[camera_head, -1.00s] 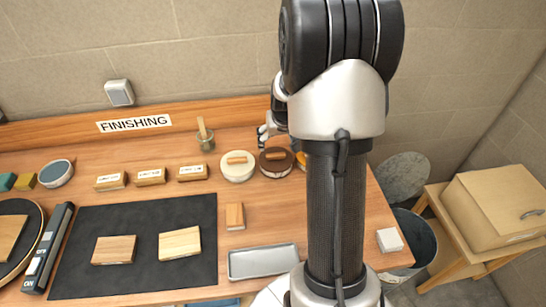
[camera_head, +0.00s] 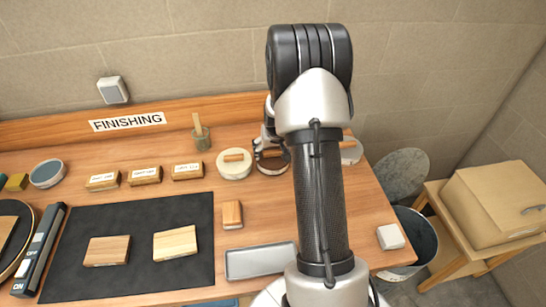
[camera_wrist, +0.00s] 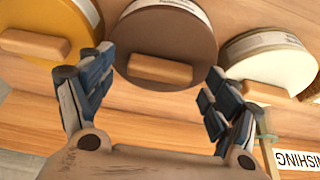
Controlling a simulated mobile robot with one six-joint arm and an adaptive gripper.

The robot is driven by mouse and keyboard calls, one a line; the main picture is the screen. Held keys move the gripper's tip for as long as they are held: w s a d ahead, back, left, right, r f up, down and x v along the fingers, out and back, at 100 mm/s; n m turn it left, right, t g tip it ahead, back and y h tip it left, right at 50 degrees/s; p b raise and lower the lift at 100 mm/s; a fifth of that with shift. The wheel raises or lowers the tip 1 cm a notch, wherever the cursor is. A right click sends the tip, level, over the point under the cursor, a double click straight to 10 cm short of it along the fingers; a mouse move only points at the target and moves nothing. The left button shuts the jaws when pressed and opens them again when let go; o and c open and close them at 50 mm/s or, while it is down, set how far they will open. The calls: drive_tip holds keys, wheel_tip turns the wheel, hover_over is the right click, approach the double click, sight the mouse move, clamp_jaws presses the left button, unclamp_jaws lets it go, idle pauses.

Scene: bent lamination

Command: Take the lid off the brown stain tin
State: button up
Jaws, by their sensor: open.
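The brown stain tin (camera_wrist: 165,35) is in the middle of the wrist view, its round brown lid topped by a wooden bar handle (camera_wrist: 160,69). In the head view the brown tin (camera_head: 272,168) stands at the back of the bench, partly covered by my gripper (camera_head: 267,143). In the wrist view my gripper (camera_wrist: 156,76) is open. Its two fingers are spread to either side of the handle, with a gap to it on each side. Nothing is held. I cannot tell how far above the lid the fingertips are.
A white-lidded tin (camera_wrist: 270,68) and an amber tin (camera_wrist: 45,35) stand close on either side of the brown one. A brush pot (camera_head: 201,138), labelled wooden blocks (camera_head: 145,176) and a metal tray (camera_head: 262,262) are also on the bench. The back ledge (camera_head: 60,130) is near.

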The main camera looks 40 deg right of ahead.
drive_tip(key=shift+c, duration=0.4)
drive_tip(key=c, duration=1.1)
drive_tip(key=shift+o, duration=0.2)
drive_tip(key=shift+r, duration=0.15)
